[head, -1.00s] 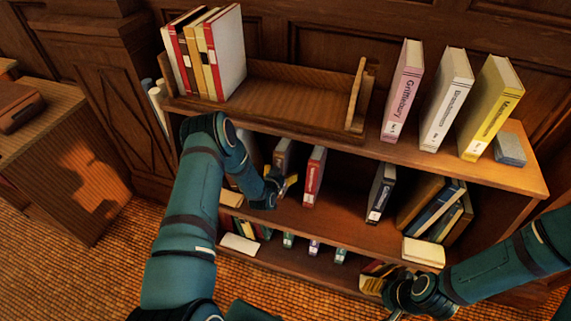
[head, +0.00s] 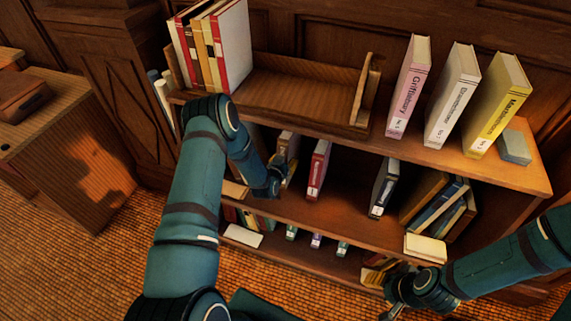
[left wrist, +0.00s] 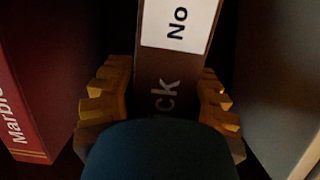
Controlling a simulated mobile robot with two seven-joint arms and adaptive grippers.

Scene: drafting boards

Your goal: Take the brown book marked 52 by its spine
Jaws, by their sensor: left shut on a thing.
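A brown book (head: 288,144) stands on the middle shelf, partly hidden by my left gripper (head: 282,172). In the left wrist view, the brown spine (left wrist: 177,72) shows a white label reading "No" and the letters "ck"; the number is out of sight. My left gripper (left wrist: 168,105) has one yellow finger on each side of this spine and is shut on the book. The book stands upright on the shelf. My right gripper (head: 392,302) is low at the right, in front of the bottom shelf; its fingers are too small to judge.
A red book (head: 318,170) stands just right of the brown one, and a dark book (head: 383,188) farther right. Leaning books (head: 438,205) fill the shelf's right end. The top board (head: 455,165) overhangs this shelf. Free room lies between the red and dark books.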

